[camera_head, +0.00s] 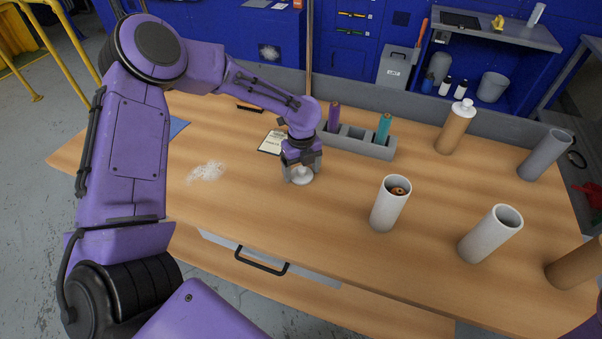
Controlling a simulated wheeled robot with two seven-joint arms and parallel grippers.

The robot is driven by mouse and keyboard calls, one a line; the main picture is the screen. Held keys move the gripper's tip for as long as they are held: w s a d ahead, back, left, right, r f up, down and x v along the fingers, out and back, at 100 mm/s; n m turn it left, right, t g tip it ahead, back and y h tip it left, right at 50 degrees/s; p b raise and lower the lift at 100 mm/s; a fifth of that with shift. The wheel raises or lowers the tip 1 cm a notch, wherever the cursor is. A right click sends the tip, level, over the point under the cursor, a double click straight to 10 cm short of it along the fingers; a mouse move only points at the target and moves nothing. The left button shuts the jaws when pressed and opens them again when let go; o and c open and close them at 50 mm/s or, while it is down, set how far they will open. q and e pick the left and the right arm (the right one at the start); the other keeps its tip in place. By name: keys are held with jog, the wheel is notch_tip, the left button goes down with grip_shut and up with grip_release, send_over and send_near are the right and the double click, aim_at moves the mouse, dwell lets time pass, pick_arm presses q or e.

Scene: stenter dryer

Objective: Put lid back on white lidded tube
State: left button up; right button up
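A white lid (301,177) lies on the wooden table, round with a raised middle. My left gripper (302,170) points straight down over it, its fingers apart on either side of the lid's upper part; the gripper hides some of the lid. A white tube (386,210) stands open to the right, with a brown object (398,190) inside. A second white tube (484,239) stands open further right and looks empty. Which of them the lid belongs to does not show. My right gripper is not in view.
A brown tube (452,134) with a white top stands behind. A grey tube (541,159) and another brown tube (575,268) stand at right. A grey rack (358,144) holds purple and teal spools behind my gripper. White fluff (207,171) lies left.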

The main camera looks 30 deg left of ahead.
pick_arm(q)
jog(key=c, duration=0.6)
jog(key=shift+r, duration=0.25)
notch_tip(320, 180, up, 2)
jog(key=shift+w+r, duration=0.1)
jog(key=s+d+r+p, duration=0.1)
jog(key=s+r, duration=0.2)
jog(key=s, duration=0.1)
jog(key=s+r+p, duration=0.1)
jog(key=s+r, duration=0.3)
jog(key=s, duration=0.1)
jog(key=s+d+r+p, duration=0.1)
jog(key=s+r, duration=0.2)
jog(key=s, duration=0.2)
jog(key=shift+d+r+p, duration=0.15)
jog(key=shift+d+p, duration=0.2)
